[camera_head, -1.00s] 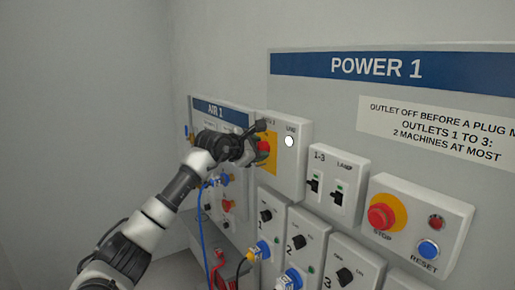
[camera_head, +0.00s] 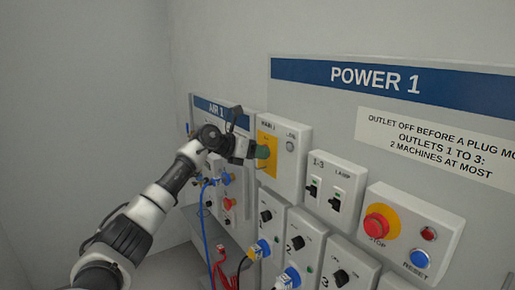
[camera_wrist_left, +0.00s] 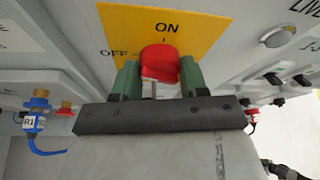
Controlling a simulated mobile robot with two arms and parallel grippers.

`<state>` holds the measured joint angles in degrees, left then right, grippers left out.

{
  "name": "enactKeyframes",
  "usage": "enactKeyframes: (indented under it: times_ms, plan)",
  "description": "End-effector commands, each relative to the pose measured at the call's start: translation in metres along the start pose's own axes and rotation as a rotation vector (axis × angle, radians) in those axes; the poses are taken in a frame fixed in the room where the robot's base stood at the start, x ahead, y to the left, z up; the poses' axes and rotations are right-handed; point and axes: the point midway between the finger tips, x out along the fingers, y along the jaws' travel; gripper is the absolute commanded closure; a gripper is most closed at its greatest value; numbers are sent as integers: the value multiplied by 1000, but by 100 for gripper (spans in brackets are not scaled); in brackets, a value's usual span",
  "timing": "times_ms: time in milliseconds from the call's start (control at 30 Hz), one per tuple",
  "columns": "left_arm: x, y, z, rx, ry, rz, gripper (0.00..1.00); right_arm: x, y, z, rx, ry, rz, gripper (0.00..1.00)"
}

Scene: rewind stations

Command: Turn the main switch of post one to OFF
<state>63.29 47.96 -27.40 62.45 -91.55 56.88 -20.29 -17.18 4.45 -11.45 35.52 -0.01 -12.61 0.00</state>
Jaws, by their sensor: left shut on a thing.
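The main switch of post one is a red knob (camera_wrist_left: 160,60) on a yellow plate (camera_wrist_left: 198,28), with ON printed above it and OFF to its left in the left wrist view. The plate also shows in the head view (camera_head: 266,139), on the white box marked MAIN 1. My left gripper (camera_head: 263,152) is at this plate, and its green fingers hide the knob there. In the left wrist view my left gripper (camera_wrist_left: 159,80) is shut on the knob, one finger on each side. I cannot tell exactly where the knob points. The LINE lamp (camera_head: 290,145) beside it looks grey.
Right of the box are the 1-3 breaker box (camera_head: 334,185), the red STOP button (camera_head: 376,225) and the blue RESET button (camera_head: 419,259). Below are outlet boxes with black knobs and plugs (camera_head: 259,250). The AIR 1 panel (camera_head: 217,108) is behind my arm.

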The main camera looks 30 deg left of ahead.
Motion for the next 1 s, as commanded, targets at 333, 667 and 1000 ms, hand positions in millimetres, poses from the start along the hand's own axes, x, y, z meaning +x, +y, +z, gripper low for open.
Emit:
enactKeyframes:
  times_ms: [333, 667, 1000]
  plan:
    - [0, 1, 1, -253, 0, -104, 80, -14, 1, -1, -1, 0, 1, 37]
    - [0, 2, 0, -379, -1, -156, 80, -18, 3, -1, -2, -1, 4, 37]
    - [0, 2, 0, -408, -2, -168, 80, -19, 3, -1, -2, -1, 4, 37]
